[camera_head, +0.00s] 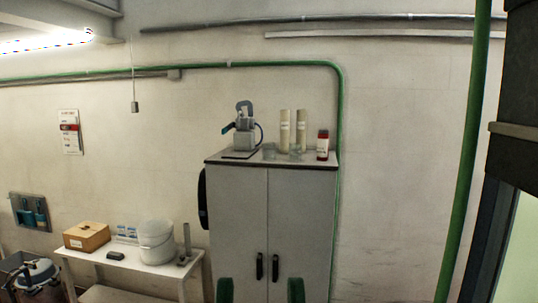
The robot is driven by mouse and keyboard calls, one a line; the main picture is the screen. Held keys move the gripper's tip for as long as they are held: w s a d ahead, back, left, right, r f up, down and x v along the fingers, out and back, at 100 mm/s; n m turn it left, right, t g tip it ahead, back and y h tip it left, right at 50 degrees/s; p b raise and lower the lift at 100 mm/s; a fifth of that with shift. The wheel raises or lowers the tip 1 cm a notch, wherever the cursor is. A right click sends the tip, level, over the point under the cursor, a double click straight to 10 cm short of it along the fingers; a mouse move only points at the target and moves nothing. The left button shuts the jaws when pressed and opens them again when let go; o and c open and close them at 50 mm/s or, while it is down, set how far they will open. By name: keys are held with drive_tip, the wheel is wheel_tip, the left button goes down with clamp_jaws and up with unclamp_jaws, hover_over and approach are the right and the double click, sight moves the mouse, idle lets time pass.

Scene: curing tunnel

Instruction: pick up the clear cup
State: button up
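Two small clear, see-through vessels stand on top of the grey cabinet (238,215). The left clear cup (268,151) is beside a grey device, and the right clear cup (295,153) stands in front of the cream cylinders. They are small and faint, so I cannot tell their exact shapes or which one is meant. Two green upright fingers at the bottom edge look like my gripper (260,289). They are wide apart with nothing seen between them, in front of the cabinet doors and well below the cups in the picture. The rest of the gripper is out of frame.
A grey device (244,136), cream cylinders (285,129) and a red-and-white bottle (322,146) crowd the cabinet top. A white table (130,264) at left holds a cardboard box (87,237) and a white bucket (157,243). A green pipe (469,150) runs down at right.

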drive_tip(key=shift+o, duration=0.4)
drive_tip(key=o, duration=1)
drive_tip(key=shift+c, duration=0.2)
